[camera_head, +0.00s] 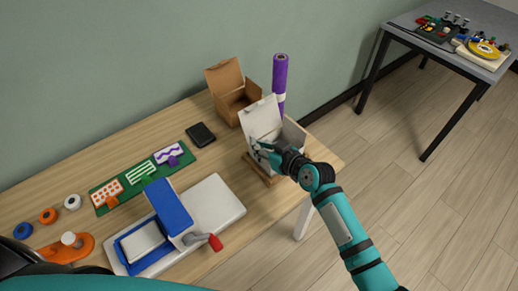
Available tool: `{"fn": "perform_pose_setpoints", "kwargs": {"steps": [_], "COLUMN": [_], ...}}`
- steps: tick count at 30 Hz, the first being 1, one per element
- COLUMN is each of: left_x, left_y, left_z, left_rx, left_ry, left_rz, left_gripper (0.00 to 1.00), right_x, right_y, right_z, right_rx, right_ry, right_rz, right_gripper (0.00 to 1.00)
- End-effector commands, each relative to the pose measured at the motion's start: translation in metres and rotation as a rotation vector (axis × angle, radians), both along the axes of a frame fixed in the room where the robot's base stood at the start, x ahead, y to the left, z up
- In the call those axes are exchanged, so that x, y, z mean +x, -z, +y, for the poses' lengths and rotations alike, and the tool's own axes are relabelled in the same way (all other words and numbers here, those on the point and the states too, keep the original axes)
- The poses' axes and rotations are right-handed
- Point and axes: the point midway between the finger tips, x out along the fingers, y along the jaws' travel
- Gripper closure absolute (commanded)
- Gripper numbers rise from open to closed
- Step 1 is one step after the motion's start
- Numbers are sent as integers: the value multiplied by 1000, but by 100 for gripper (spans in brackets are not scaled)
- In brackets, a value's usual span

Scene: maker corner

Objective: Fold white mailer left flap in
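The white mailer (262,117) stands open near the right end of the wooden table, with a tall white panel upright at its back left. Its inside and right wall (294,132) show in part. My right gripper (260,150) is at the mailer's front left, close to or touching it. The gripper and its wrist hide the mailer's front and most of its left flap. The finger gap is too small to tell whether it is open or shut. My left gripper is not in view.
A brown open box (228,84) stands behind the mailer, with a purple roll (280,75) beside it. A wooden base (257,170) shows under the mailer. A blue press (168,208) with a red-tipped handle, a green mat (120,193) and a black item (201,134) lie left.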

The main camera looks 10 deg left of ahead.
Motion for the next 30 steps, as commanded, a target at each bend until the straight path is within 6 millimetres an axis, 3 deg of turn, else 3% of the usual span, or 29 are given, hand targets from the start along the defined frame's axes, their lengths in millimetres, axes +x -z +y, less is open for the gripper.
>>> {"fn": "perform_pose_setpoints", "kwargs": {"steps": [15,30], "left_x": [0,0], "left_y": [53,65], "left_z": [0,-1], "left_rx": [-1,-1], "left_ry": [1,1], "left_rz": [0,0], "left_gripper": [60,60], "right_x": [14,17], "right_y": [8,8], "right_z": [-11,-13], "right_rx": [224,294], "right_ry": [1,-1], "right_rz": [285,379], "right_gripper": [100,100]}}
